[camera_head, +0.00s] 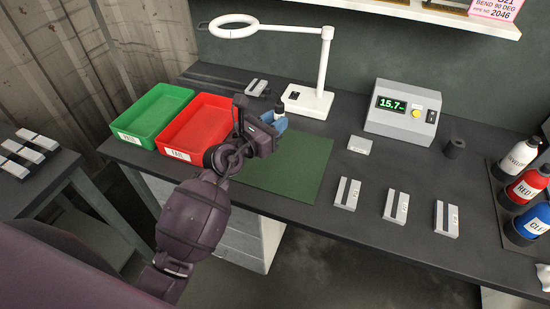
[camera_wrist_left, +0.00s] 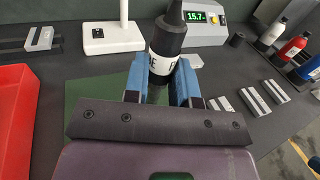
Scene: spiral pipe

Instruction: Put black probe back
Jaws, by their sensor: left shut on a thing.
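The black probe (camera_wrist_left: 172,38), a tapered black body with a white lettered band, stands between the blue fingers of my left gripper (camera_wrist_left: 164,84) in the left wrist view. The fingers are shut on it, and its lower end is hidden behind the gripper. In the head view my left gripper (camera_head: 277,121) is over the back part of the green mat (camera_head: 290,165), and the probe is mostly hidden there. A short black cylindrical holder (camera_head: 454,148) stands empty-looking right of the grey meter (camera_head: 402,110), which reads 15.7. My right gripper is not in view.
A red tray (camera_head: 200,122) and a green tray (camera_head: 152,108) sit left of the mat. A white magnifier lamp (camera_head: 310,100) stands behind. Several grey blocks (camera_head: 396,205) lie along the front right. Bottles (camera_head: 525,187) stand at the far right. The table between mat and meter is largely clear.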

